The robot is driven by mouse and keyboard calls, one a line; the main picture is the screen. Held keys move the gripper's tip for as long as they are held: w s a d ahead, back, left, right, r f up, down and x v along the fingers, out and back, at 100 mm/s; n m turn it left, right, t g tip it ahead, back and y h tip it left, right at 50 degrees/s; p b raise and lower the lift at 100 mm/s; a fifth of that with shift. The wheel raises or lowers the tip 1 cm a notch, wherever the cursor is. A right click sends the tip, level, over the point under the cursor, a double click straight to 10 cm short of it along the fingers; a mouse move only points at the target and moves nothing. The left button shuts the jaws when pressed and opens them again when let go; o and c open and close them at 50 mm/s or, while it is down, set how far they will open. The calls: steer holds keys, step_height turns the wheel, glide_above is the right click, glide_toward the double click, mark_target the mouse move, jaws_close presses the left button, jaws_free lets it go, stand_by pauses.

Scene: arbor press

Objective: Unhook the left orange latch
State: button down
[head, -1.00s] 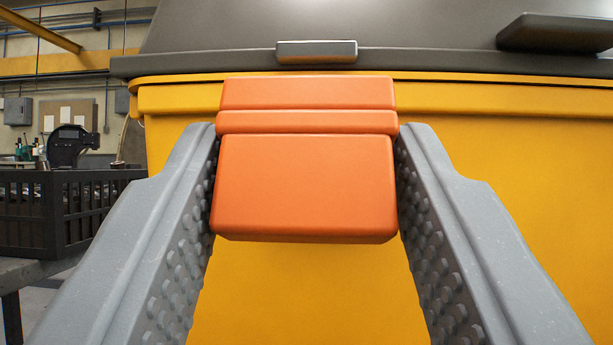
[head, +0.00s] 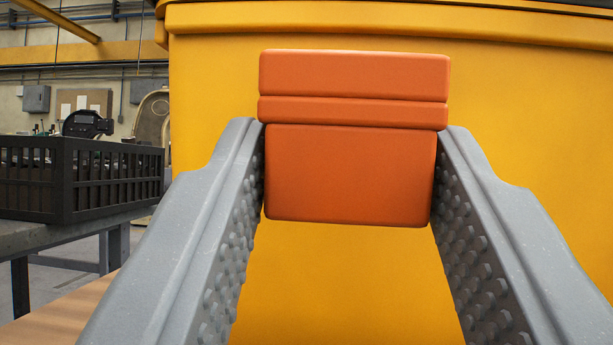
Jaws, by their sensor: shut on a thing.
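The orange latch (head: 348,172) is in the middle of the head view, in front of the yellow box wall (head: 520,170). My gripper (head: 348,150) is shut on it, with one grey studded finger against each side of its lower block. The latch's upper edge is clearly below the box's rim (head: 400,22) and apart from it. The dark lid (head: 590,3) shows only as a sliver at the top right, and its catch is out of view. How the latch joins the box is hidden behind it.
A black slatted crate (head: 110,185) stands on a grey table (head: 60,238) at the left. A wooden surface (head: 65,312) shows at the lower left. The yellow wall fills the right side.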

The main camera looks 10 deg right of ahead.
steer(key=shift+w+d+f, duration=0.1)
steer(key=shift+d+f, duration=0.25)
steer(key=shift+f, duration=0.2)
steer(key=c, duration=0.9)
jaws_free()
steer(key=shift+w+f, duration=0.1)
steer(key=shift+p+v, duration=0.35)
steer(key=shift+v, duration=6.55)
steer(key=shift+a, duration=0.1)
